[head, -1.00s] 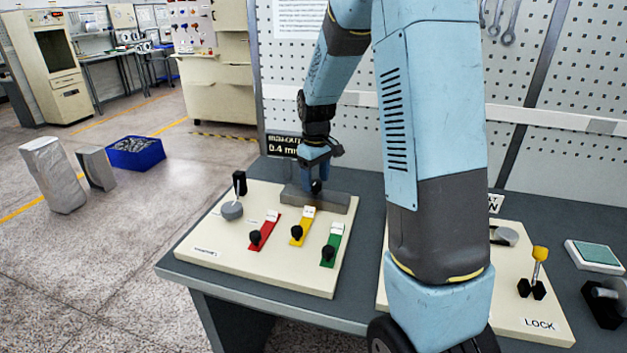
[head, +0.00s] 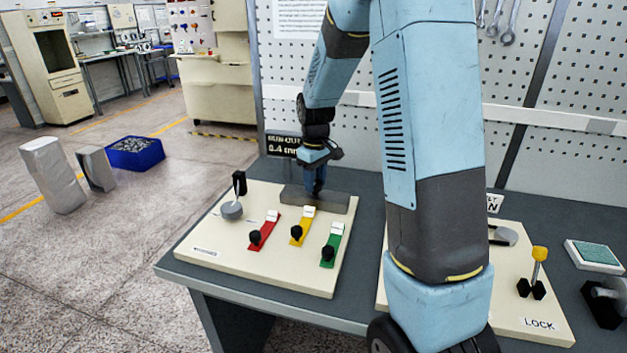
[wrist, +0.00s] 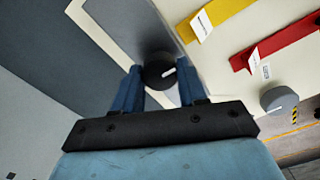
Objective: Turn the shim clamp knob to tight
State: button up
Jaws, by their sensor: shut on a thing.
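A dark round knob (wrist: 159,72) with a white pointer line shows in the wrist view, on a grey block. My gripper (wrist: 160,80) is shut on it, with one blue finger on each side. In the head view my gripper (head: 314,182) points down at the grey block (head: 335,202) at the back of the cream panel (head: 290,272), and it hides the knob there. I cannot read any marks for the knob's tight position.
The panel also bears a grey knob (head: 232,210), a black lever (head: 239,183), and red (head: 264,230), yellow (head: 302,225) and green (head: 332,244) strips with black knobs. A run-out display (head: 284,146) stands behind. A yellow-topped lever (head: 539,262) stands right.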

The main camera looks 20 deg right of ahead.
jog(key=shift+m, duration=0.3)
jog(key=m, duration=0.3)
jog(key=shift+m, duration=0.3)
jog(key=m, duration=0.4)
jog(key=shift+m, duration=0.3)
jog(key=m, duration=0.4)
jog(key=shift+a, duration=0.1)
jog(key=m, duration=0.5)
jog(key=shift+w+a, duration=0.1)
jog(key=o, duration=1.1)
jog(key=shift+c, duration=0.2)
